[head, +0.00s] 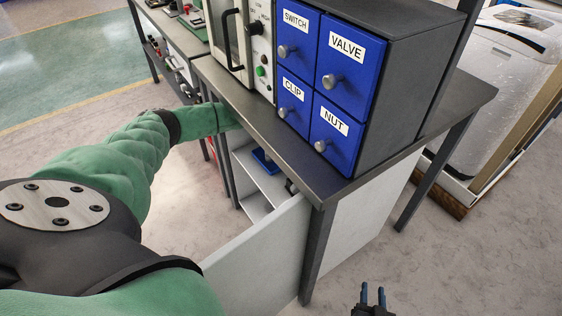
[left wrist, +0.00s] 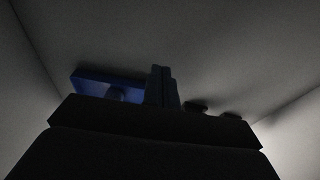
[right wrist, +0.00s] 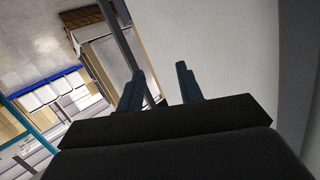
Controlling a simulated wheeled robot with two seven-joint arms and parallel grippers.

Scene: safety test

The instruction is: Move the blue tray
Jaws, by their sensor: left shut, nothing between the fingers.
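A blue object, likely the blue tray (head: 264,161), sits on a shelf inside the white cabinet under the workbench; only part of it shows. In the left wrist view, a dark blue flat piece (left wrist: 105,86) lies just left of my left gripper (left wrist: 162,72), with a small knob-like part under it. The left fingers are shut together and empty. In the head view my left arm reaches under the bench top, which hides that gripper. My right gripper (head: 373,294) is open and empty, low in front of the bench; its parted fingers also show in the right wrist view (right wrist: 158,80).
The open cabinet door (head: 258,254) stands out from the bench near my left arm. A bench post (head: 319,256) stands at the corner. Blue labelled drawers (head: 328,84) stand on the bench top (head: 347,190).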

